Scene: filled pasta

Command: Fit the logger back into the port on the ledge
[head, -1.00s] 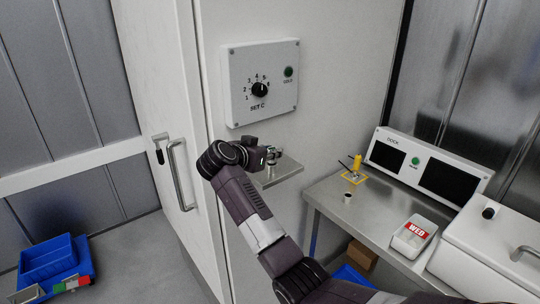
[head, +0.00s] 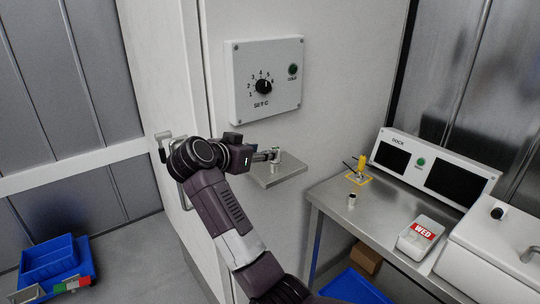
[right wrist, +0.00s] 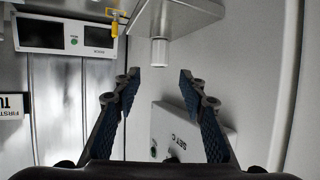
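My right gripper (head: 267,156) is at the ledge (head: 284,174) below the dial box. In the right wrist view the gripper (right wrist: 159,75) is open, with nothing between its fingers. A short pale cylinder (right wrist: 160,52) stands on the ledge, just beyond the fingertips and lined up with the gap. It also shows in the head view (head: 277,158), partly by the fingers. I cannot tell whether it is the logger, the port, or both together. A yellow upright piece with a thin dark rod (head: 360,164) stands in a yellow outline on the steel table. My left gripper is not in view.
The dial box (head: 264,80) is on the wall above the ledge. The steel table (head: 338,210) holds a small dark-topped cylinder (head: 352,199), a WED box (head: 421,235) and a DOCK panel (head: 432,170). Blue bins (head: 50,262) are on the floor at left.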

